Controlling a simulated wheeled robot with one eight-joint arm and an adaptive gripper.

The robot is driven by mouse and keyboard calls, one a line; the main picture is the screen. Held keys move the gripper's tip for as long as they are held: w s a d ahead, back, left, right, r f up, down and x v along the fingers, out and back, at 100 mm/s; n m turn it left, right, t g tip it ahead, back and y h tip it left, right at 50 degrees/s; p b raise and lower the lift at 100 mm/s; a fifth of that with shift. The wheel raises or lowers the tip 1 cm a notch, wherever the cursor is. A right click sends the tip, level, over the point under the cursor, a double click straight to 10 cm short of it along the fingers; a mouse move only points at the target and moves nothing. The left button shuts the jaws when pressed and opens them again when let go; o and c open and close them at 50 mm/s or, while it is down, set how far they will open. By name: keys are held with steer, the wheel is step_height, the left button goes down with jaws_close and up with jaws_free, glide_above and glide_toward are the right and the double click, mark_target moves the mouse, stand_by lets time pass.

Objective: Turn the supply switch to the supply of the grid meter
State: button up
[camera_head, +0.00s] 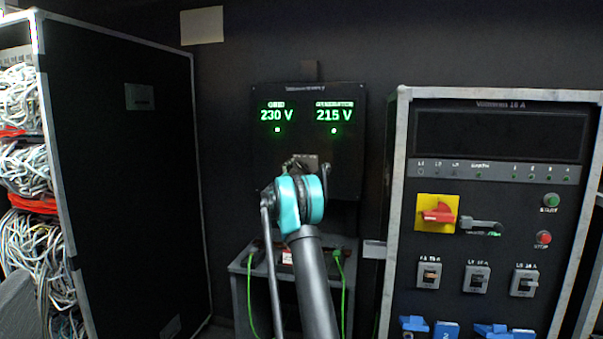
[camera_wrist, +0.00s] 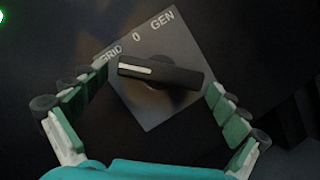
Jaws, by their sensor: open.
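The supply switch is a black handle (camera_wrist: 175,77) on a grey plate (camera_wrist: 150,115) marked GRID, 0 and GEN. The white-marked end of the handle points left in the wrist view, towards the GRID label. My gripper (camera_wrist: 157,79) is open, with one finger off each end of the handle and visible gaps between. In the head view my gripper (camera_head: 303,163) is in front of the meter panel and hides most of the switch. The grid meter (camera_head: 277,115) reads 230 V. The generator meter (camera_head: 334,115) reads 215 V.
A power distribution rack (camera_head: 492,245) with a red-yellow rotary switch (camera_head: 437,214) stands close on the right. A black cabinet (camera_head: 125,190) with cable bundles stands on the left. A small shelf (camera_head: 240,265) with green cables is below the panel.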

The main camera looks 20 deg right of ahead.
steer(key=v, duration=1.1)
steer(key=shift+s+a+f, duration=0.15)
steer(key=shift+s+a, duration=0.1)
steer(key=shift+a, duration=0.05)
